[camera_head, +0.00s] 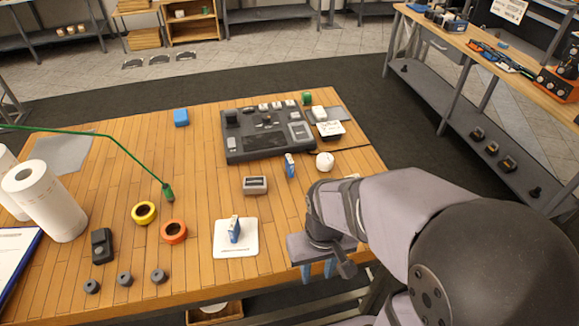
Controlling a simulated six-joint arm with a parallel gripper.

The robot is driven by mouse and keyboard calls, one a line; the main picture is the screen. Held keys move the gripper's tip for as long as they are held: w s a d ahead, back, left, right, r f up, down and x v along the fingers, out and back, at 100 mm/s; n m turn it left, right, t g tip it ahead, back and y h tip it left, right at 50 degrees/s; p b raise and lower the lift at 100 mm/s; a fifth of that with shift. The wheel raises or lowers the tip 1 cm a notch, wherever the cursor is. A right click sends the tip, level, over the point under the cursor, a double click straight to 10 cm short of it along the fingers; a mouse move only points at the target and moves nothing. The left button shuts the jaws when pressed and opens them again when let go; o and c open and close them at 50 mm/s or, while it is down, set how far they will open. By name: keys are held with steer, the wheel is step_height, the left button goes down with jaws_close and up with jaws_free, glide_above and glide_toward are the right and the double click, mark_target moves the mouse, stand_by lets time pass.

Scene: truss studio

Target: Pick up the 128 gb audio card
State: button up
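Two small blue-and-white upright items look like cards. One card (234,229) stands on a white square pad (236,251) near the table's front middle. The other card (290,165) stands further back, left of a round white object. Their printing is too small to read, so I cannot tell which is the 128 gb one. My gripper (318,268) is at the front edge of the table, right of the pad and apart from both cards. Its two blue fingers point down with a gap between them, and nothing shows in the gap. My arm hides the table's right front part.
A dark control panel (240,153) lies at the back right, near the round white object (325,161). A grey box (255,185) sits between the cards. Yellow tape (144,212), orange tape (173,231) and paper rolls (62,215) are at left. Bare wood lies around the pad.

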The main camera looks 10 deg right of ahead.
mark_target(292, 165)
steer(key=w+d+f+t, duration=0.1)
steer(key=w+t, duration=0.1)
steer(key=w, duration=0.3)
steer(key=w+d+f+t+b, duration=0.1)
steer(key=w+t, duration=0.1)
steer(key=w, duration=0.4)
steer(key=w+d+f+t+b, duration=0.1)
steer(key=w+f, duration=0.1)
steer(key=w, duration=0.3)
steer(key=shift+w+d+t+h, duration=0.1)
steer(key=shift+w+t+h, duration=0.2)
steer(key=shift+t, duration=0.1)
steer(key=w+t+b, duration=0.1)
steer(key=w+t, duration=0.1)
steer(key=w, duration=0.2)
steer(key=w+r+t+y+b, duration=0.1)
steer(key=w+t, duration=0.1)
steer(key=w, duration=0.3)
steer(key=w+t, duration=0.2)
steer(key=w, duration=0.3)
steer(key=shift+d+r+n+t+b, duration=0.25)
steer(key=shift+r+n+t+b, duration=0.05)
steer(key=shift+n+t+b, duration=0.1)
steer(key=shift+w+a+r+t+y, duration=0.1)
steer(key=shift+w+r+t+y, duration=0.3)
steer(key=shift+w+t, duration=0.15)
steer(key=shift+w, duration=0.15)
steer(key=shift+p+x, duration=0.35)
steer(key=shift+x, duration=0.6)
